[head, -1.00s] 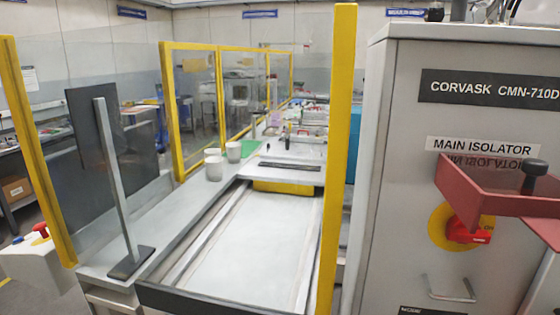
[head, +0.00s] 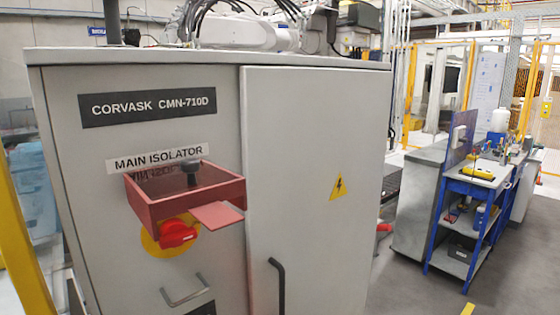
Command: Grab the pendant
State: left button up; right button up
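I cannot pick out a pendant with certainty. A small yellow item (head: 477,173) lies on the top of a blue-framed bench (head: 489,181) at the right; it is too small to tell what it is. Neither of my grippers is in the head view.
A grey cabinet (head: 310,130) marked CORVASK CMN-710D fills the left and middle. Its front has a red open box (head: 228,190) with a black knob (head: 190,172), and a red isolator switch (head: 177,234) on yellow.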

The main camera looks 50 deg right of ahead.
aim_at(482, 173)
jog(key=z, duration=3)
jog(key=i+z, duration=0.35)
jog(key=i, duration=2.2)
jog(key=i+u, duration=0.7)
jog(key=i, duration=0.2)
jog(key=i+l+u, duration=0.35)
jog(key=i+j+u, duration=0.1)
jog(key=i, duration=0.4)
jog(key=i+j, duration=0.3)
jog(key=i, duration=0.2)
jog(key=j+u, duration=0.05)
